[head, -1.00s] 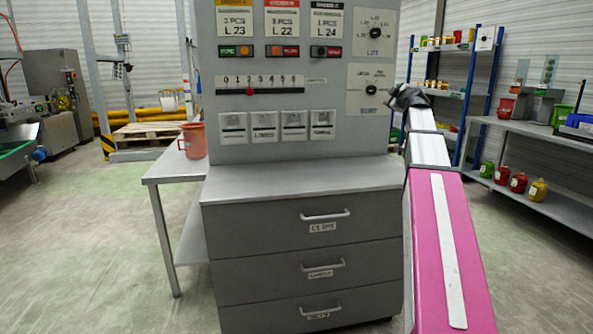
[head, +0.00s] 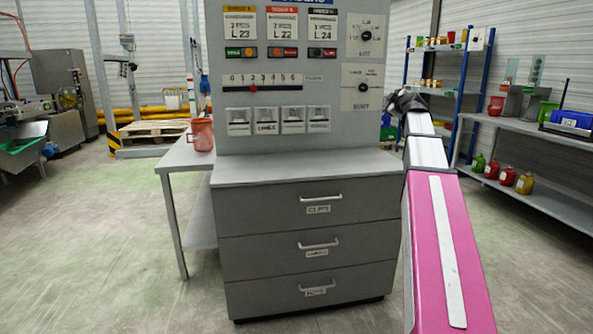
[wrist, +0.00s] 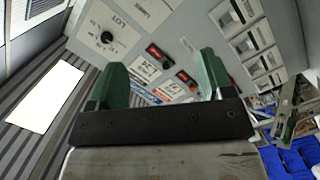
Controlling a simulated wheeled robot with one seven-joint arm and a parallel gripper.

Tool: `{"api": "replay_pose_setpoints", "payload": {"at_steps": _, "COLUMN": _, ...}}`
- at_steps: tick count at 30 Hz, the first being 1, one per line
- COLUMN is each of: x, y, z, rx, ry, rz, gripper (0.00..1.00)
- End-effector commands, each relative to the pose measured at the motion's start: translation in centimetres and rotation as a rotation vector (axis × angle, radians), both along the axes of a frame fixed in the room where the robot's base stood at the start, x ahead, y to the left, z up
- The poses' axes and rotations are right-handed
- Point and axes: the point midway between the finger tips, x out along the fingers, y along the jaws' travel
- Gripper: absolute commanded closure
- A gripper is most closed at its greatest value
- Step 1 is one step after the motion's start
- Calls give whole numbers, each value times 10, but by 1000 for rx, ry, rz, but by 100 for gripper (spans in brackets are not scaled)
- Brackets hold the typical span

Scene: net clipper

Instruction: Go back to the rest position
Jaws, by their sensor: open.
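My gripper (wrist: 162,80) shows in the wrist view with its two green fingers spread wide and nothing between them. Past the fingers is the grey control panel (wrist: 195,35), seen tilted, with its dials, cards and rocker switches. In the head view my arm reaches forward on the right, and its dark end is beside the right edge of the panel (head: 232,70). The fingers themselves cannot be made out in the head view. The end looks apart from the panel.
A grey drawer cabinet (head: 245,230) stands under the panel. A side table (head: 172,158) with a reddish jug (head: 202,135) is to its left. A shelf bench (head: 545,195) with several coloured cans stands at right. The floor (head: 90,250) at front left is clear.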

Motion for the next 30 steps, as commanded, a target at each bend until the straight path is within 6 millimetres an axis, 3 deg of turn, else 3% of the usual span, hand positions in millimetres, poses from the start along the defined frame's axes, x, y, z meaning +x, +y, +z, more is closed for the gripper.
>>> {"api": "replay_pose_setpoints", "payload": {"at_steps": 8, "x": -4, "y": 20, "z": -56, "rx": 75, "ry": 104, "rz": 23, "gripper": 26}}
{"api": "replay_pose_setpoints", "payload": {"at_steps": 14, "x": -12, "y": 42, "z": -118, "rx": 158, "ry": 229, "rz": 39, "gripper": 26}}
{"api": "replay_pose_setpoints", "payload": {"at_steps": 17, "x": -21, "y": 58, "z": -162, "rx": 218, "ry": 322, "rz": 41, "gripper": 26}}
{"api": "replay_pose_setpoints", "payload": {"at_steps": 23, "x": -55, "y": 97, "z": -271, "rx": 362, "ry": 569, "rz": 9, "gripper": 26}}
{"api": "replay_pose_setpoints", "payload": {"at_steps": 30, "x": -118, "y": 135, "z": -390, "rx": 513, "ry": 866, "rz": -110, "gripper": 26}}
